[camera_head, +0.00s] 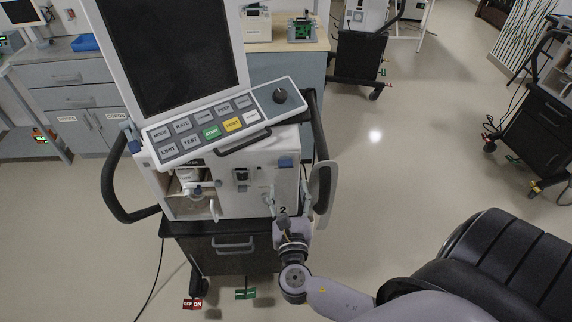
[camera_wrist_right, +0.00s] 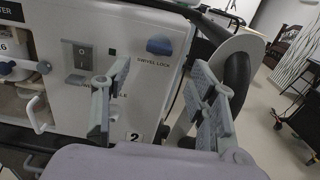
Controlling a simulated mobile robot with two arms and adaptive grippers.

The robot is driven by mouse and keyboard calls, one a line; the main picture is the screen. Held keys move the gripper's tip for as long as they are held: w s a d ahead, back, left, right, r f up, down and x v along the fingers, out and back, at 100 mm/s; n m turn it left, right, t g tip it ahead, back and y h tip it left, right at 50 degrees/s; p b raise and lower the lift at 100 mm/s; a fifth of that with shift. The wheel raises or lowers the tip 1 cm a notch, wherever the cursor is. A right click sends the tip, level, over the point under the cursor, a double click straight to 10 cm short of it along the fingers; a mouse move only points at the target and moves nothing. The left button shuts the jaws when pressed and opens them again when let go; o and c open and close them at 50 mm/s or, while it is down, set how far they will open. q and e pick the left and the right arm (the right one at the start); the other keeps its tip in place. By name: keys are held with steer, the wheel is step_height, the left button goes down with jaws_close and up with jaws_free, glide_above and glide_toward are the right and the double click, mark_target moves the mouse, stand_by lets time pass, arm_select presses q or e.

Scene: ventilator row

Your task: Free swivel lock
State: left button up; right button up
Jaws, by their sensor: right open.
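The swivel lock is a small blue knob (camera_wrist_right: 159,46) on the white front panel, above the printed words SWIVEL LOCK. In the head view the blue knob (camera_head: 286,162) sits at the right of the ventilator (camera_head: 232,205) front. My right gripper (camera_head: 289,198) is in front of the panel's lower right part, below the knob. In the wrist view its two grey fingers (camera_wrist_right: 160,78) are spread wide with nothing between them. The knob lies beyond the fingertips, apart from them. My left gripper is in neither view.
A tilted keypad panel (camera_head: 227,117) and dark screen (camera_head: 170,55) top the ventilator. A power switch (camera_wrist_right: 82,56) is left of the knob.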

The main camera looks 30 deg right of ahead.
mark_target(286, 167)
steer(key=p+x, duration=0.1)
steer(key=x, duration=0.7)
steer(key=shift+w+d, duration=0.2)
steer(key=shift+w, duration=0.15)
steer(key=shift+c, duration=0.5)
steer(key=c, duration=1.1)
steer(key=shift+o, duration=0.2)
